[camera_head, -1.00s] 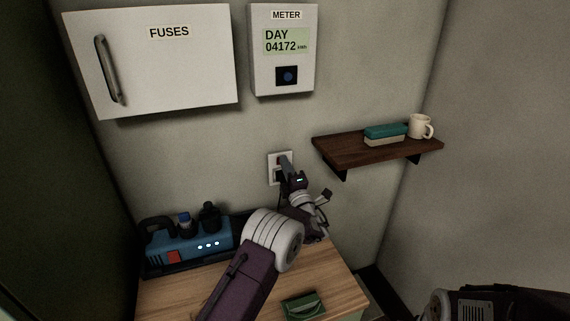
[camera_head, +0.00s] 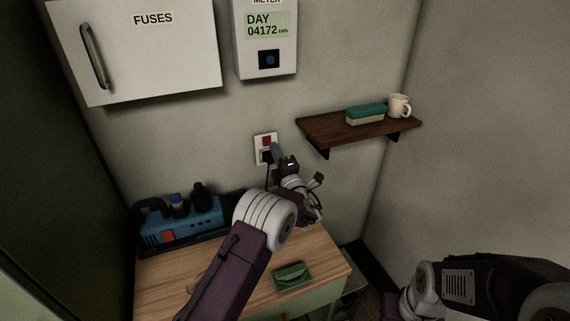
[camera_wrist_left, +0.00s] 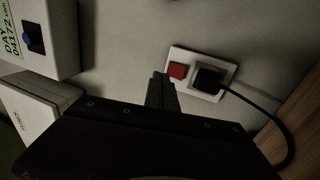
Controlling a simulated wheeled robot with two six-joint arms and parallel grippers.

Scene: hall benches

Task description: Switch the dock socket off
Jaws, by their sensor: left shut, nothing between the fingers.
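The dock socket (camera_head: 257,149) is a white wall plate with a red switch (camera_head: 267,140) and a black plug below it in the head view. The left wrist view also shows the plate (camera_wrist_left: 222,72), the red switch (camera_wrist_left: 178,70) and the plug (camera_wrist_left: 207,80) with its cord. I cannot tell which way the switch is tilted. My left gripper (camera_head: 275,150) is shut and empty, just in front of the plate's right side. In the left wrist view its fingertips (camera_wrist_left: 161,78) are beside the switch; contact is not clear. My right gripper is out of view.
A blue dock unit (camera_head: 190,228) with no lit lights stands on the wooden bench (camera_head: 170,285), near a green case (camera_head: 290,277). A shelf (camera_head: 335,134) with a mug (camera_head: 399,106) juts out to the right. The fuse box (camera_head: 150,60) and meter (camera_head: 267,45) hang above.

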